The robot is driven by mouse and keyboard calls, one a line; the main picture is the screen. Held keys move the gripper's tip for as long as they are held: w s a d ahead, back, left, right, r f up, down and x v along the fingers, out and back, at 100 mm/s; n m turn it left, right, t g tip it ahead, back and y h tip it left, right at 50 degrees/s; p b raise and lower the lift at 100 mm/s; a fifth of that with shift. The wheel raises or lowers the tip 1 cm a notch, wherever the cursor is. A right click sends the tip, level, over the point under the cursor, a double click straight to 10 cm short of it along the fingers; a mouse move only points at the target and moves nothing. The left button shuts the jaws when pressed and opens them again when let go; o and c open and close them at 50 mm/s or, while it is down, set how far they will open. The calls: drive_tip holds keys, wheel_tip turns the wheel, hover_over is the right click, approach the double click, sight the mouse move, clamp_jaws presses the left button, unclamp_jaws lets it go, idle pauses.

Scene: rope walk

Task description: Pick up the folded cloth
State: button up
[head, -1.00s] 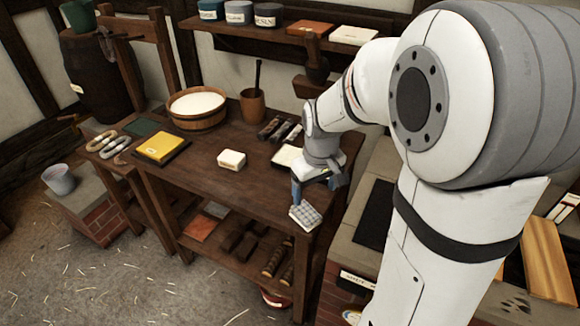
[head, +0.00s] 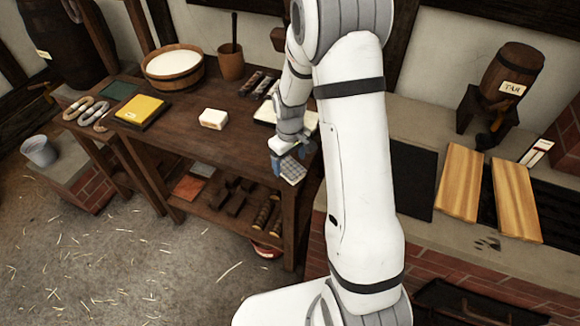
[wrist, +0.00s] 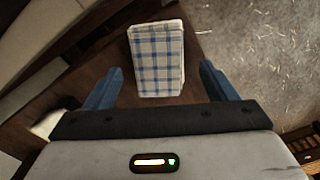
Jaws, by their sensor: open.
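The folded cloth (head: 291,172) is blue and white checked. It lies at the front right corner of the dark wooden workbench. In the wrist view the cloth (wrist: 157,62) sits upright in the picture, between and ahead of the fingers. My gripper (wrist: 160,72) is open, with one blue finger on each side of the cloth and a gap on both sides. In the head view my gripper (head: 289,158) is right at the cloth and partly covers its far end. Whether the fingers reach down to the cloth's level I cannot tell.
A white block (head: 213,119), a yellow folded item (head: 139,109) and a wooden tub (head: 174,72) stand on the bench to the left. A pale item (head: 264,112) lies behind the gripper. Wooden boards (head: 461,183) lie on the right counter.

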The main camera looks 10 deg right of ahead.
sight(290, 167)
drive_tip(key=shift+f, duration=1)
drive_tip(key=c, duration=1.1)
wheel_tip(290, 167, up, 10)
drive_tip(key=shift+r+b, duration=0.1)
drive_tip(key=shift+b, duration=0.65)
drive_tip(key=shift+c, duration=0.2)
drive_tip(key=o, duration=0.5)
drive_tip(key=c, duration=0.3)
drive_tip(key=shift+c, duration=0.2)
